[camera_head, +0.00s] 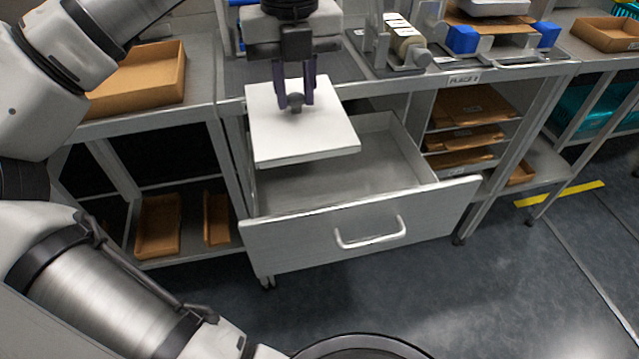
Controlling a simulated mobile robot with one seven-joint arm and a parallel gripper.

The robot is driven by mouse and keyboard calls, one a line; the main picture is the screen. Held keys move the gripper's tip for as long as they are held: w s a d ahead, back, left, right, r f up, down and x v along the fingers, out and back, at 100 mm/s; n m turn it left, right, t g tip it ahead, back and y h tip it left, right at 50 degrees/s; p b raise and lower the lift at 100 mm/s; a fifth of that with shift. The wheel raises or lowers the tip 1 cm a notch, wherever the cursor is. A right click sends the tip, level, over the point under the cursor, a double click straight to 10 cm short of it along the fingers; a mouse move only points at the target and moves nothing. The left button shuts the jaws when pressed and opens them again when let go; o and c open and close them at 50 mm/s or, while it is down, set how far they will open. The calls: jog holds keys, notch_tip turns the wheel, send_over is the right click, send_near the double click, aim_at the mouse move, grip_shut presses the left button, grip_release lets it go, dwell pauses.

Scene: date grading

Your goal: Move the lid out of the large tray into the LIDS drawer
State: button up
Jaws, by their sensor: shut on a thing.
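The lid (315,140) is a flat white square panel with a small dark knob in its middle. My gripper (296,100) is shut on that knob, with a dark finger on each side. The lid hangs roughly level above the left and back part of an open white drawer (365,236) with a bar handle. The lid hides part of the drawer's inside; the part of its floor that shows is bare. No label can be read on the drawer front. I cannot make out a large tray for certain.
A cardboard tray (150,80) stands on the bench at left. A tape dispenser (400,45) and a scale with blue blocks (462,38) stand on the bench behind the drawer. Shelves with flat brown cartons (468,138) are right of the drawer. The floor in front is clear.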

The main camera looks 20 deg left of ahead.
notch_tip(320, 180, down, 19)
jog(key=shift+f+b, duration=0.2)
jog(key=shift+b, duration=0.7)
jog(key=shift+f+b, duration=0.25)
jog(key=shift+b, duration=0.05)
jog(key=o, duration=1)
jog(key=shift+r, duration=0.1)
jog(key=shift+c, duration=0.2)
jog(key=shift+r, duration=0.1)
notch_tip(320, 180, up, 12)
jog(key=p, duration=0.1)
jog(key=shift+p, duration=0.4)
